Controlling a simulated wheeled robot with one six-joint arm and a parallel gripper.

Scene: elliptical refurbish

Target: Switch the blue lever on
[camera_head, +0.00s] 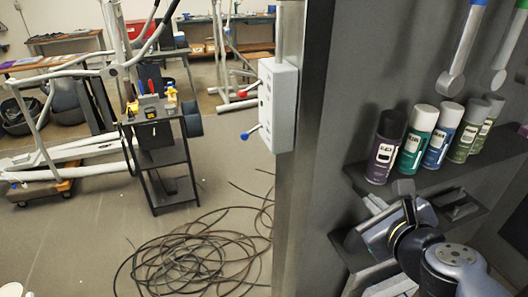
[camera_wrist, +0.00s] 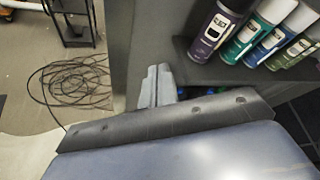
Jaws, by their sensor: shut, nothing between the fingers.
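The blue lever (camera_head: 250,132) is a short rod with a blue ball tip. It sticks out to the left from the lower part of a white switch box (camera_head: 279,105) on the edge of a dark wall panel. A red-tipped lever (camera_head: 243,94) sits above it on the same box. My gripper (camera_head: 374,201) is at the lower right, below the shelf of cans and well apart from the blue lever. In the wrist view its fingers (camera_wrist: 157,85) are together and empty. Neither lever shows in the wrist view.
Several spray cans (camera_head: 414,138) stand on a dark shelf (camera_head: 400,186) close above my gripper; they also show in the wrist view (camera_wrist: 218,30). A coiled black cable (camera_head: 195,255) lies on the floor at left. A black cart (camera_head: 160,150) with tools stands beyond it.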

